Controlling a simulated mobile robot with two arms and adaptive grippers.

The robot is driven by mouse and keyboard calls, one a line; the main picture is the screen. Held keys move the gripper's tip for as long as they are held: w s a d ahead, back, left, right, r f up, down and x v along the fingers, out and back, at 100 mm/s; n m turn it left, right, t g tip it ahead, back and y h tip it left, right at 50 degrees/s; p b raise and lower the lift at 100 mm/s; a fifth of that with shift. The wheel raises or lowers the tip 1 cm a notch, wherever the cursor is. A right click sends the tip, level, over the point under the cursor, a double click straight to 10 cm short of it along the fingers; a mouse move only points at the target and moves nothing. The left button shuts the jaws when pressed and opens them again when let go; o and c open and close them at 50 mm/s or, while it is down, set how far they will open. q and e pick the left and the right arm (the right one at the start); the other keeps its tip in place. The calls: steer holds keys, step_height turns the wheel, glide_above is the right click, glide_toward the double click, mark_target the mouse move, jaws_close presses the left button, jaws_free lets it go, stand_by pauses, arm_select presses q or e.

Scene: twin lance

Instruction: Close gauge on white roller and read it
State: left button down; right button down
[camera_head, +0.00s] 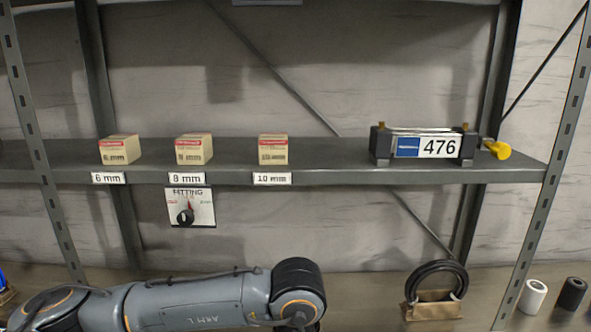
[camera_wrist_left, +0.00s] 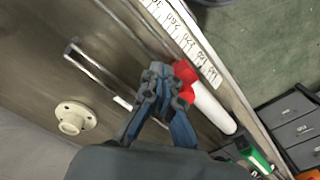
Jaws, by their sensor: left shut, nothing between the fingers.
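My left gripper (camera_wrist_left: 156,72) shows in the left wrist view, its fingertips together with nothing between them. Just right of the fingertips are red jaw-like parts (camera_wrist_left: 184,72), and a white cylinder (camera_wrist_left: 212,108) extends from them down to the right. I cannot tell whether the fingers touch the red parts. A black device with a green part (camera_wrist_left: 252,150) lies beyond the cylinder's far end; its reading is not legible. In the head view a short white roller (camera_head: 533,297) stands at the lower right. My right gripper is out of view.
A numbered white scale strip (camera_wrist_left: 190,35) runs along the table edge. A clear rod (camera_wrist_left: 90,65) and a round flange (camera_wrist_left: 73,118) are left of my gripper. A grey shelf (camera_head: 340,174) holds several items. A black ring (camera_head: 436,268) and black roller (camera_head: 571,293) are at right.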

arm_select(q)
step_height(320, 180, up, 6)
steer(key=p, duration=0.1)
steer(key=shift+p, duration=0.35)
steer(key=shift+s, duration=0.1)
